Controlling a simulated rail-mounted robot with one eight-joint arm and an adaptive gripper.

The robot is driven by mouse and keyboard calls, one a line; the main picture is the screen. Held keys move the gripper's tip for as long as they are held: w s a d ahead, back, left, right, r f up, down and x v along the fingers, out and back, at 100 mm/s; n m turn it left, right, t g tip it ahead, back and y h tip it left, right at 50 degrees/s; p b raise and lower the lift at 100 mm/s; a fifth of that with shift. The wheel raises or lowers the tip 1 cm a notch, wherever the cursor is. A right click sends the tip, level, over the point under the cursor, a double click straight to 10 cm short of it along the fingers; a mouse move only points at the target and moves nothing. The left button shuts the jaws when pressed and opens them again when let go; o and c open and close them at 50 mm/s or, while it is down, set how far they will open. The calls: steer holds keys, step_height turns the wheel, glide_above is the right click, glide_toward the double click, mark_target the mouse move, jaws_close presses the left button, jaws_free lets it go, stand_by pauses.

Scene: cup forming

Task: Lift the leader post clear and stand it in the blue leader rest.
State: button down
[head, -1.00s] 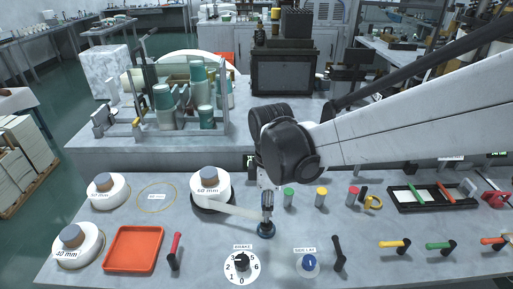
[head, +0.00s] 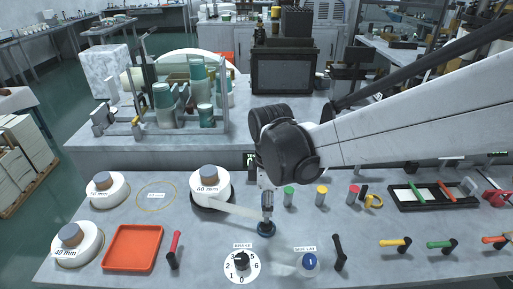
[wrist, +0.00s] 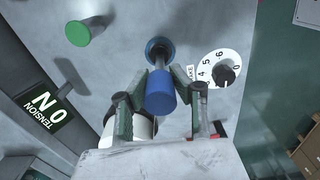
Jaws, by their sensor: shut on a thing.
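My gripper (wrist: 160,84) is shut on the blue top of the leader post (wrist: 160,95) in the wrist view. In the head view the post (head: 267,205) stands upright below my wrist. Its lower end meets a round dark-blue rest (head: 266,229), which also shows in the wrist view (wrist: 160,48). I cannot tell whether the post is fully seated in it. A pale paper strip (head: 236,208) runs from the 60 mm roll (head: 212,188) to the post.
The brake dial (head: 242,265) and a blue knob (head: 309,262) stand at the front, with a pale patch (head: 283,263) beside the knob. A red lever (head: 175,250) and orange tray (head: 133,248) are left.

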steer(key=shift+f+b, duration=0.5)
steer(key=shift+f, duration=0.15)
stand_by(0.3)
steer(key=c, duration=1)
jaws_free()
steer(key=shift+o, duration=0.2)
steer(key=shift+r, duration=0.2)
steer(key=shift+r+p, duration=2.85)
steer(key=shift+r, duration=1.05)
